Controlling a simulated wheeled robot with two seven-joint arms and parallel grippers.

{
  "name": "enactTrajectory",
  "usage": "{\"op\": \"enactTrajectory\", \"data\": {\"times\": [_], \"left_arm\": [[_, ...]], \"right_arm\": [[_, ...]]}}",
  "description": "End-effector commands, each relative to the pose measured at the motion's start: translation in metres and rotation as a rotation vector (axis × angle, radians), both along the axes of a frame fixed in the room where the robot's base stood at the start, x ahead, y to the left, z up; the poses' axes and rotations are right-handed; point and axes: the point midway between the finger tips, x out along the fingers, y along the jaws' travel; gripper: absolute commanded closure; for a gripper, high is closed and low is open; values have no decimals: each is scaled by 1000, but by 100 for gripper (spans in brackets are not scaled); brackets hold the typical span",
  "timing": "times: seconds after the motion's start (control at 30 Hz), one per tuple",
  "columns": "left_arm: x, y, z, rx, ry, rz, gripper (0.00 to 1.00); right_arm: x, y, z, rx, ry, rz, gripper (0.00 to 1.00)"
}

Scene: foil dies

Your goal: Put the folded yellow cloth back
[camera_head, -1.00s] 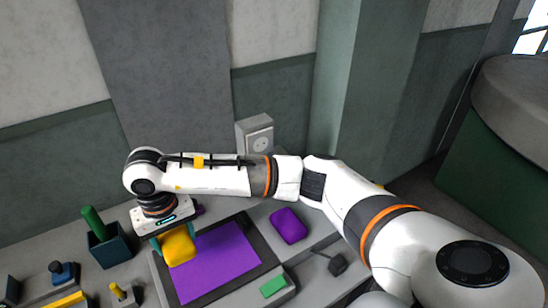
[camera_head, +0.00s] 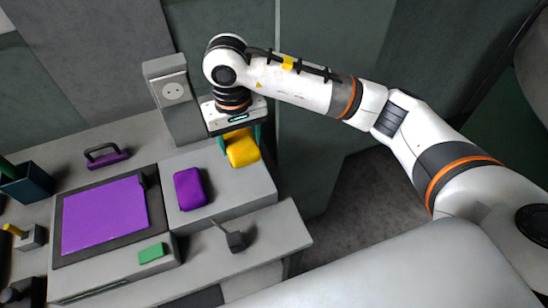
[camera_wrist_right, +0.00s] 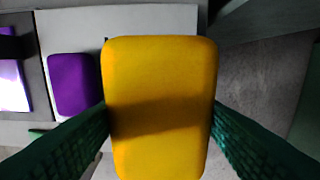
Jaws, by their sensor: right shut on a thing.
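The folded yellow cloth (camera_head: 242,150) is a thick, rounded pad held in my right gripper (camera_head: 240,142), over the right part of a raised grey block (camera_head: 231,188). In the right wrist view the cloth (camera_wrist_right: 160,110) fills the middle, between the two green fingers of the right gripper (camera_wrist_right: 160,130), which press on its sides. I cannot tell whether the cloth touches the block. A purple folded cloth (camera_head: 190,189) lies on the same block to the left, apart from the yellow one; it also shows in the wrist view (camera_wrist_right: 72,85). My left gripper is not in view.
A purple sheet (camera_head: 104,214) lies in a dark frame left of the block. A green block (camera_head: 151,253) and a dark tool (camera_head: 236,241) lie in front. A grey socket post (camera_head: 178,105) stands behind. The floor drops away right of the block.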

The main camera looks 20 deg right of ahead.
Motion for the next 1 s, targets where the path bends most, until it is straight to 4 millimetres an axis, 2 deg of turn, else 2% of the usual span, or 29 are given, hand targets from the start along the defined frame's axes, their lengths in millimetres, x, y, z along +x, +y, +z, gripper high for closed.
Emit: {"op": "enactTrajectory", "data": {"times": [0.3, 0.47, 0.63, 0.73, 1.0], "left_arm": [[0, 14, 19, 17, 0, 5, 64], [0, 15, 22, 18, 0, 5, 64], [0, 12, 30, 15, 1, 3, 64], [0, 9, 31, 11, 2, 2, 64], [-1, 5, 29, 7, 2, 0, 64]], "right_arm": [[-2, 1, -50, 0, 4, 2, 60], [-1, 1, -66, 0, 4, 1, 60], [-1, 1, -89, 1, 4, 0, 60], [-1, 1, -97, 0, 2, 2, 60], [0, 1, -99, 0, 0, 2, 60]]}}
